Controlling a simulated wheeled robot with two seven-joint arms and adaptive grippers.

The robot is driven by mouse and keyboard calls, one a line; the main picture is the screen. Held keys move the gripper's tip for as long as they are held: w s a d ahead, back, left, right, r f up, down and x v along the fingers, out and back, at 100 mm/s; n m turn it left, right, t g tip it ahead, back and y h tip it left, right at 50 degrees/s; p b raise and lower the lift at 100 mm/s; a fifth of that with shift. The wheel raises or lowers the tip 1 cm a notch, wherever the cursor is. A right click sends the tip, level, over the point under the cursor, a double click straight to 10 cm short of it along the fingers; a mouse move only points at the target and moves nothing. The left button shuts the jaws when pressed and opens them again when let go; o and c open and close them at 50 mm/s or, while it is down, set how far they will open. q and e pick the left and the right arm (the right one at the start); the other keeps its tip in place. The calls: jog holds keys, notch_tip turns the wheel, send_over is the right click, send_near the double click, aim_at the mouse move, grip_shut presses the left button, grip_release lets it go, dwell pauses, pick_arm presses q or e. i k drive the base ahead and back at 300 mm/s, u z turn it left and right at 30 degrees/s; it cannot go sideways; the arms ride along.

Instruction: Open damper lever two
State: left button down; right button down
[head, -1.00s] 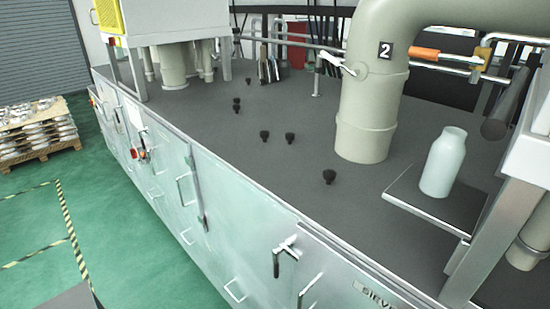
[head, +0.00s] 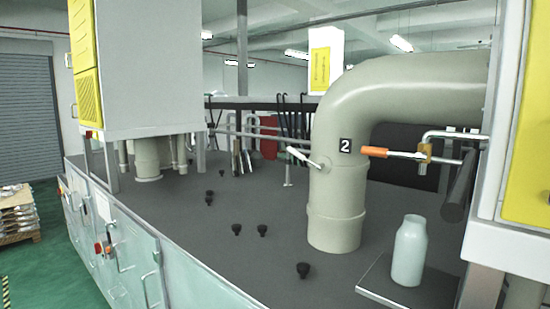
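The beige duct pipe (head: 337,215) rises from the grey top and bends to the right. It bears a black plate with the number 2 (head: 345,146). The damper lever (head: 303,156), with a white handle, sits on the left side of this pipe and points up and to the left from its pivot. An orange-handled part (head: 375,151) on a brass fitting is at the right of the pipe. Neither of my grippers shows in the head view.
A pale bottle (head: 409,250) stands on a dark shelf (head: 393,289) at the right front. Several black knobs (head: 303,269) stick up from the grey top (head: 190,233). A white cabinet with a yellow panel (head: 87,97) stands at the left. A pallet of castings (head: 18,213) is on the floor.

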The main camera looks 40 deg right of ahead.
aim_at(298, 155)
jog(key=k, duration=0.4)
jog(key=z, duration=0.7)
jog(key=i, duration=0.6)
